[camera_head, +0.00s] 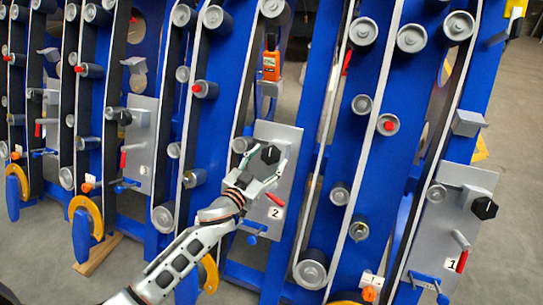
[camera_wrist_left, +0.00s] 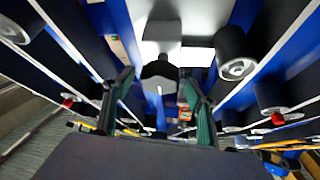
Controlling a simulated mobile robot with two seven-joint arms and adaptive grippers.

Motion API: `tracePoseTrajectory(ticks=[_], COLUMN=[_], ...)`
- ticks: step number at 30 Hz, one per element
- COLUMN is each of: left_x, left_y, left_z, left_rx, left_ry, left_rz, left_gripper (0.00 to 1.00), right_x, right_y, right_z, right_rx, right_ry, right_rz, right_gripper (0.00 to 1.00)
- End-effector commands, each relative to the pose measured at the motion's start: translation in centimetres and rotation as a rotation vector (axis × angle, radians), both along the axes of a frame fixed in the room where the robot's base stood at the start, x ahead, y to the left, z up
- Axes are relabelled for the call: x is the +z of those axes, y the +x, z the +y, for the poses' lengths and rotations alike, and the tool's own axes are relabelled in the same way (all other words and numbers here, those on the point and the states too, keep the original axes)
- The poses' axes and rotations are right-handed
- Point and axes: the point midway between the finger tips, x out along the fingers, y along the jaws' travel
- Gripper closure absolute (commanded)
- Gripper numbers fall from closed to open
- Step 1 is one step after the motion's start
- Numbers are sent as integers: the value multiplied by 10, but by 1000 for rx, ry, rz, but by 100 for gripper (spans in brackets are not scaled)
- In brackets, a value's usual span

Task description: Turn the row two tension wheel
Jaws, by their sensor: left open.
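The row two tension wheel, a black six-sided knob (camera_head: 270,154), sits on a grey plate (camera_head: 292,141) that bears a label "2". In the left wrist view the black knob (camera_wrist_left: 160,70) shows ahead, between the fingertips. My left gripper (camera_head: 266,163) is open at the knob, with one finger to each side of it. Its green-padded fingers also show in the left wrist view (camera_wrist_left: 157,80). Whether the fingers touch the knob cannot be told. My right gripper is not in view.
The row one plate (camera_head: 452,215), with its own black knob (camera_head: 484,208) and red-tipped handle (camera_head: 462,261), is at the right. An orange device (camera_head: 271,66) hangs above the row two plate. Belts and grey rollers run close on both sides.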

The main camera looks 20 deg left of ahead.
Motion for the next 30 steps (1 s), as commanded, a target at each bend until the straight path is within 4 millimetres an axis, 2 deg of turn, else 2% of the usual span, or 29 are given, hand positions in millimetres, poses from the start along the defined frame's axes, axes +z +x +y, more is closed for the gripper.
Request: tracePoseTrajectory(ticks=[6,16,19,21,30], left_x=[-2,0,0,0,2], left_y=[17,20,20,19,20], left_z=[-3,-3,-3,-3,-3], left_rx=[0,0,0,0,-10], left_ry=[-1,0,0,-1,20], left_rz=[2,0,0,0,-2], left_gripper=[43,43,69,82,82], right_x=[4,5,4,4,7], right_y=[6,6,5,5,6], right_z=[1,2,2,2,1], right_rx=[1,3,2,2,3], right_ry=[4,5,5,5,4], right_rz=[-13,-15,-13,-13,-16], right_gripper=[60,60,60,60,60])
